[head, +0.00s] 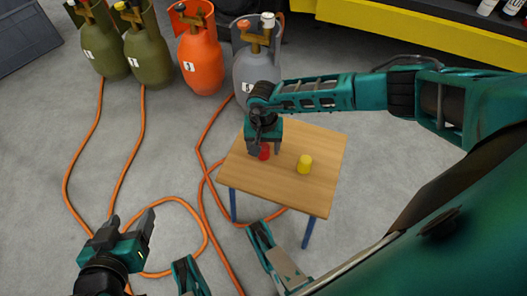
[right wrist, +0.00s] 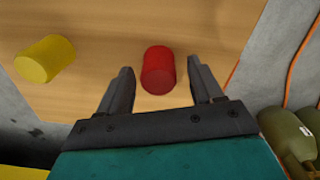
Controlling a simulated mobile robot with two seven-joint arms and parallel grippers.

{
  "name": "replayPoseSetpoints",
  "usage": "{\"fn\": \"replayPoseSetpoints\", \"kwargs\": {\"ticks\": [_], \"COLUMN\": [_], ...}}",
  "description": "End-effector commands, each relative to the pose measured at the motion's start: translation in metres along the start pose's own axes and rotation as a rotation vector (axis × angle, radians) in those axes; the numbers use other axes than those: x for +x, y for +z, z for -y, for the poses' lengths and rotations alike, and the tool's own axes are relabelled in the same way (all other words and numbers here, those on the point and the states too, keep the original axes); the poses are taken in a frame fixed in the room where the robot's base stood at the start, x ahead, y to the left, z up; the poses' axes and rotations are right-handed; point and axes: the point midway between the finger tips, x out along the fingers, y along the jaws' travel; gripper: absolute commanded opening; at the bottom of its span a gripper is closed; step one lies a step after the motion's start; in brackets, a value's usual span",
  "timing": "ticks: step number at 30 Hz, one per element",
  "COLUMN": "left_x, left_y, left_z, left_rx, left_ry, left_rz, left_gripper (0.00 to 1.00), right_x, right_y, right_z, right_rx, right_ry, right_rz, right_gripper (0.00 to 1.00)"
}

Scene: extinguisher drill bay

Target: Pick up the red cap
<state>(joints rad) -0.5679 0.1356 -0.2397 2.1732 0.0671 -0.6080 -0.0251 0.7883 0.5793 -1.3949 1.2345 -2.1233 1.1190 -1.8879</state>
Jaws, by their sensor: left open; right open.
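The red cap (head: 264,152) is a small cylinder on the small wooden table (head: 238,172), partly hidden by my right gripper in the head view. In the right wrist view the red cap (right wrist: 158,72) lies between the two fingers, with a gap on each side. My right gripper (head: 267,151) points down at the table and is open and empty. Its two fingers also show in the right wrist view (right wrist: 162,72). My left gripper (head: 128,224) is open and empty, away from the table over the floor at the lower left.
A yellow cylinder (head: 305,164) stands right of the red cap on the table. Gas cylinders, two green (head: 148,48), one orange (head: 199,55) and one grey (head: 256,70), stand behind. Orange hoses (head: 68,178) run across the floor. A yellow-edged shelf (head: 430,30) is at the back right.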

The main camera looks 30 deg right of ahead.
Motion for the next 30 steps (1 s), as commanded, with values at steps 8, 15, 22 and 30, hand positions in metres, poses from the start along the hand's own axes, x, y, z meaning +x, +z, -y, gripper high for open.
{"fn": "replayPoseSetpoints", "kwargs": {"ticks": [8,15,22,30], "left_x": [0.0006,0.0007,0.0008,-0.0003], "left_y": [-0.0034,-0.0030,-0.0018,0.0022], "left_z": [0.0001,0.0003,0.0006,0.0002], "left_rx": [0.001,0.000,0.000,-0.002], "left_ry": [0.000,0.000,-0.001,-0.001], "left_rz": [-0.007,-0.006,-0.004,0.004], "left_gripper": [0.66,0.66,0.66,0.66], "right_x": [0.0004,0.0003,0.0003,0.0004], "right_y": [-0.0001,-0.0001,-0.0001,-0.0002], "right_z": [-0.0002,-0.0003,-0.0003,-0.0004], "right_rx": [0.000,0.001,0.001,0.001], "right_ry": [0.000,0.000,0.000,0.000], "right_rz": [0.000,0.000,0.000,0.000], "right_gripper": [0.61,0.38,0.16,0.03]}}
